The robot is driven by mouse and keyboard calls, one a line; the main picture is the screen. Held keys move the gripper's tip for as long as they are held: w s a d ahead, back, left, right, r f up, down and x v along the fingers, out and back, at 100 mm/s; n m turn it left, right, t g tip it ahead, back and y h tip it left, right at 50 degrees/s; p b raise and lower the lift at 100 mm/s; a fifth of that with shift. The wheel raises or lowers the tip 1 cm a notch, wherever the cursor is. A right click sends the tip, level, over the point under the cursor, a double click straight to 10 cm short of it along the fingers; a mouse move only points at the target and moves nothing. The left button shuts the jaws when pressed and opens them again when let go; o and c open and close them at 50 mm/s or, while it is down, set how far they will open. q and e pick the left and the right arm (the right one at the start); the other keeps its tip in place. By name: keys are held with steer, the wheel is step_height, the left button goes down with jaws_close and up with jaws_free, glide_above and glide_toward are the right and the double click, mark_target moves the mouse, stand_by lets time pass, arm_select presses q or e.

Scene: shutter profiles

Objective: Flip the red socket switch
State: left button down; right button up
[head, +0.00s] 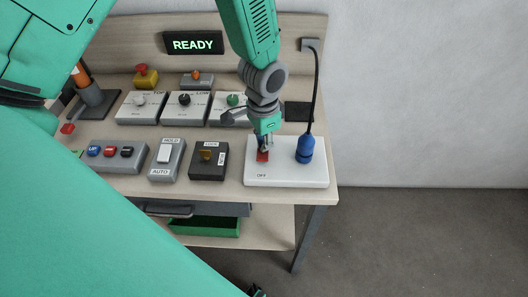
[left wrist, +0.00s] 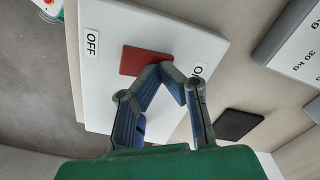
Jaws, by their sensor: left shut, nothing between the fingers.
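The red switch (head: 262,156) is set in a white socket block (head: 290,180) at the right front of the bench. An OFF label (head: 261,176) lies at its near side. My left gripper (head: 264,142) points down over the far part of the switch. In the left wrist view, the shut, empty fingertips (left wrist: 166,70) are at the edge of the red switch (left wrist: 143,60), on the side toward a partly hidden ON label (left wrist: 197,70). I cannot tell whether they touch it. The OFF label (left wrist: 91,43) is on the opposite side.
A blue plug (head: 304,150) with a black cable stands in the socket block, right of my left gripper. A key-switch box (head: 208,160) and a HOLD/AUTO switch (head: 165,158) lie to the left. A READY display (head: 193,43) hangs behind. Bare floor lies right of the bench.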

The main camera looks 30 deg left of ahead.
arm_select(q)
steer(key=shift+a+r, duration=0.2)
steer(key=shift+r+p, duration=0.35)
steer(key=shift+p, duration=0.25)
steer(key=r+p, duration=0.3)
steer(key=shift+d+r, duration=0.3)
steer(key=shift+r+p, duration=0.65)
steer(key=shift+p, duration=0.1)
steer(key=shift+a+r+p, duration=0.2)
steer(key=shift+r+p, duration=0.35)
steer(key=shift+d, duration=0.1)
